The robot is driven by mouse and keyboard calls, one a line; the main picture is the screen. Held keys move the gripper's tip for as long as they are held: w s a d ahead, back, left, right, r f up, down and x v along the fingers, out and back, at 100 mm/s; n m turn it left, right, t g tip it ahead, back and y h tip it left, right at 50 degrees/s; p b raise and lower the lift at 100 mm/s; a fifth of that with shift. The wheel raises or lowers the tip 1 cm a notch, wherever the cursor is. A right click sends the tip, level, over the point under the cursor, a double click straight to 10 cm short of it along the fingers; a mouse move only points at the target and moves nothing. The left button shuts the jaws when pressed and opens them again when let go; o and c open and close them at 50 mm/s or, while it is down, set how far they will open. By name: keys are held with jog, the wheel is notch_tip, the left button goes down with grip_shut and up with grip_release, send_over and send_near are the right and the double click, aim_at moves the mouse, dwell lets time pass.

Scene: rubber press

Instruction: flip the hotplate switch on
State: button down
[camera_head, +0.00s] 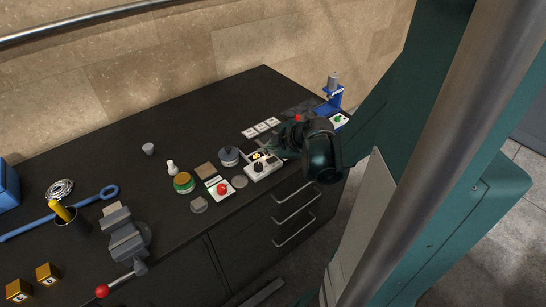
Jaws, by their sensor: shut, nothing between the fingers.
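A small pale box (263,169) with a dark round knob and a yellow mark on top sits near the front edge of the dark bench. It may be the hotplate's control, but I cannot make out the switch or its position. A round dark grey piece (229,157) stands just left of it and may be the hotplate. My gripper (268,151) is shut and empty, reaching in from the right above the far right part of the pale box. My arm's dark wrist hides part of the bench beyond.
A white plate with a red button (221,189), a green-and-tan jar (184,183) and a brown block (206,171) stand to the left. White cards (261,129) lie behind. A blue press (332,97) is at back right; a grey vise (124,235) is at front left.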

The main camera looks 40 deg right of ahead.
jog(key=shift+a+r+p, duration=0.2)
jog(key=shift+r+p, duration=0.55)
jog(key=shift+r, duration=0.5)
jog(key=s+a+r+m, duration=0.4)
jog(key=a, duration=0.4)
jog(key=s+a+r+m+g, duration=0.1)
jog(key=s+a+r+m, duration=0.3)
jog(key=a, duration=0.3)
jog(key=s+a+r+m, duration=0.4)
jog(key=s+a+r, duration=0.1)
jog(key=a, duration=0.3)
jog(key=shift+a+g+b, duration=0.35)
jog(key=shift+g+b, duration=0.05)
jog(key=shift+b, duration=0.05)
jog(key=shift+f, duration=0.1)
